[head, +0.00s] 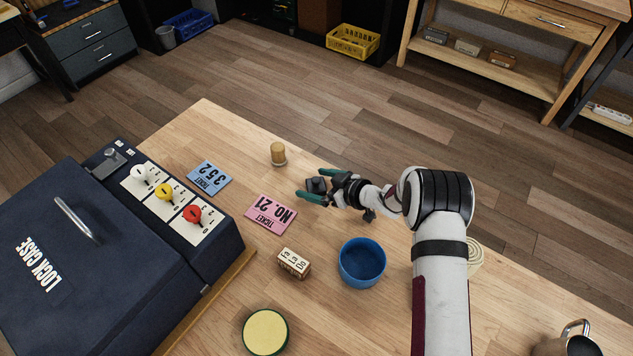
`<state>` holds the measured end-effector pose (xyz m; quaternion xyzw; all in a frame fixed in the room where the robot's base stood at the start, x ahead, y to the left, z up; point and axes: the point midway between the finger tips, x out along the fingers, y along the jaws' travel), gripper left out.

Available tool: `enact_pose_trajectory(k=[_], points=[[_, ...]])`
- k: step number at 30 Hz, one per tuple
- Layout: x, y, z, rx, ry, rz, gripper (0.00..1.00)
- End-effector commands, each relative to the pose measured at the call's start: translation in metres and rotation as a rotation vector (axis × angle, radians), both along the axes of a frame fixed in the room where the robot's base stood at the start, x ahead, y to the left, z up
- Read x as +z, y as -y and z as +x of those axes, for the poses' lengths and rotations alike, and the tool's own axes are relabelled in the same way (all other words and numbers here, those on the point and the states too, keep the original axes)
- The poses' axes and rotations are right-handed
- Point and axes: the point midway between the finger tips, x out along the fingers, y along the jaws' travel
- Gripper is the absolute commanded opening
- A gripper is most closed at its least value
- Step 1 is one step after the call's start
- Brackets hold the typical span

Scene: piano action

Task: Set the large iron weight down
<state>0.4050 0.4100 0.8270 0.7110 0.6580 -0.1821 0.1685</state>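A pink ticket (270,214) lies close to the left, with a blue ticket (209,178) beyond it. A brass-coloured cylinder (278,153), a lettered wooden block (293,263), a blue bowl (362,263) and a round yellow-topped tin (265,331) stand around. The lock case (95,260) fills the left.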

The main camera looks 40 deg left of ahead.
Motion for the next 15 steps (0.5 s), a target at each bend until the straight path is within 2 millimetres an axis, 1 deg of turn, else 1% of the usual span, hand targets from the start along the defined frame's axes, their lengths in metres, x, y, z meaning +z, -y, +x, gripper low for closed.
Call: enact_pose_trajectory(k=[5,7,8,11,15], points=[[0.0,0.0,0.0,0.0,0.0,0.0,1.0],[0.004,0.0,0.0,0.0,0.001,0.0,1.0],[0.005,0.004,0.0,-0.001,0.0,0.0,1.0],[0.017,0.024,0.0,-0.003,0.002,0.001,1.0],[0.037,0.061,-0.003,-0.004,0.001,0.001,1.0]])
